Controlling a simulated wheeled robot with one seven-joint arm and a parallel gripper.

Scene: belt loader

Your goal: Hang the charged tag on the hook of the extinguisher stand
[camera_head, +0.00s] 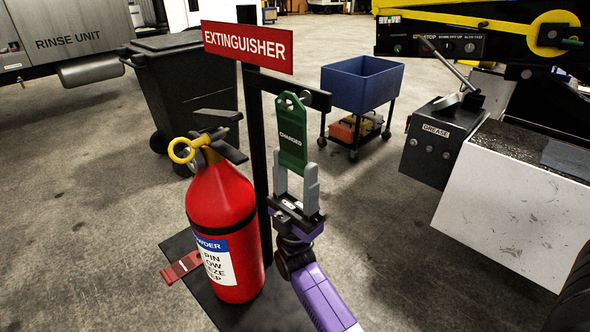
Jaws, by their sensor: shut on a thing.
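The green charged tag (293,140) stands upright with its holed end up. My gripper (297,168) is shut on its lower end, one grey finger on each side. The extinguisher stand has a black post (261,150), a red EXTINGUISHER sign (247,46) and a short dark arm (318,101) reaching right. The tag's top overlaps this arm in the picture, in front of it. The hook's tip is not clear, and I cannot tell whether the hole is around it or apart.
A red extinguisher (222,210) stands left of my gripper on the dark base plate (205,308). A red tag (182,267) lies at the plate's left. A blue cart (361,85) and black bin (190,85) stand behind. A grease box (433,145) is at right.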

